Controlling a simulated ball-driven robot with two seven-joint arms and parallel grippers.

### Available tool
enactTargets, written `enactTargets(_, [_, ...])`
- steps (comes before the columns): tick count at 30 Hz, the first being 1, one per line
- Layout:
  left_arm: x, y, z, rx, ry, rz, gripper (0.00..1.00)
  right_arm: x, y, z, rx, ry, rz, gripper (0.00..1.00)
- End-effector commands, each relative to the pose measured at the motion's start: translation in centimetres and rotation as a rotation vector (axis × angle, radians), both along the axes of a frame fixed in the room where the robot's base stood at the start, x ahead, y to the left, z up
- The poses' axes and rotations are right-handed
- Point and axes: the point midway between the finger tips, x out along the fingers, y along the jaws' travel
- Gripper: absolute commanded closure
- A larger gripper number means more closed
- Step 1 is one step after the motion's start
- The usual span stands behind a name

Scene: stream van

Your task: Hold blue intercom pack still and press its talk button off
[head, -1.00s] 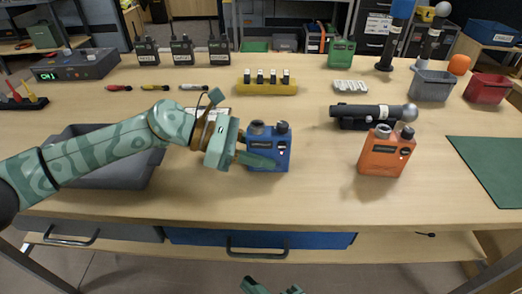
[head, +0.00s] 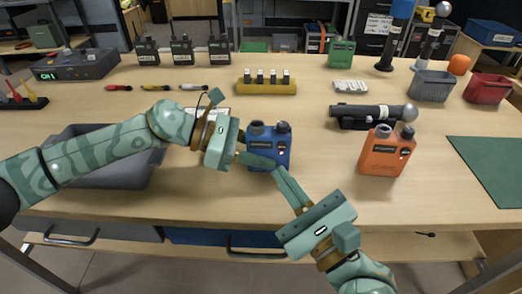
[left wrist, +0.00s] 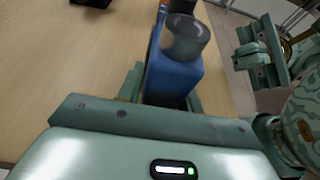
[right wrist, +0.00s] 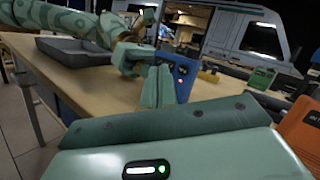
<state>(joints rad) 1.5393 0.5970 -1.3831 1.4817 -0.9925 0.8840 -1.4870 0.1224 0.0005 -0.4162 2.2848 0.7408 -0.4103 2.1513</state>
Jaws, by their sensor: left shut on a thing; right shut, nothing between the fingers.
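The blue intercom pack (head: 273,137) stands upright near the table's front edge, with two dark knobs on top. My left gripper (head: 262,160) is shut on it from the left; its fingers lie on both sides of the pack (left wrist: 172,78) in the left wrist view. My right gripper (head: 281,173) is shut and empty, its fingertips in front of the pack's lower front. I cannot tell whether they touch it. In the right wrist view a red light shows on the pack (right wrist: 186,72), just right of my fingers. The talk button is not clearly visible.
An orange pack (head: 385,155) stands to the right, in front of a black cylindrical device (head: 364,111) on a stand. A grey tray (head: 90,178) lies behind my left arm. A yellow rack (head: 267,89) is farther back. The table between the blue and orange packs is clear.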

Motion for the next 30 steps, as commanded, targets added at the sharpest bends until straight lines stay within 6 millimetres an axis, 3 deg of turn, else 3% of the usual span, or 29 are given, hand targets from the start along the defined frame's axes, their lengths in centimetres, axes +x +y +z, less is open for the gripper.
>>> enactTargets(3, [0.0,0.0,0.0,0.0,0.0,0.001,0.9,1.7,0.0,0.1,-0.001,-0.002,-0.001,1.0])
enactTargets(10, [0.0,0.0,0.0,0.0,0.0,0.001,0.9,3.6,0.0,0.0,0.0,0.0,-0.001,1.0])
enactTargets(30, [0.0,0.0,0.0,0.0,0.0,0.001,0.9,3.9,0.0,0.0,0.0,0.001,0.0,1.0])
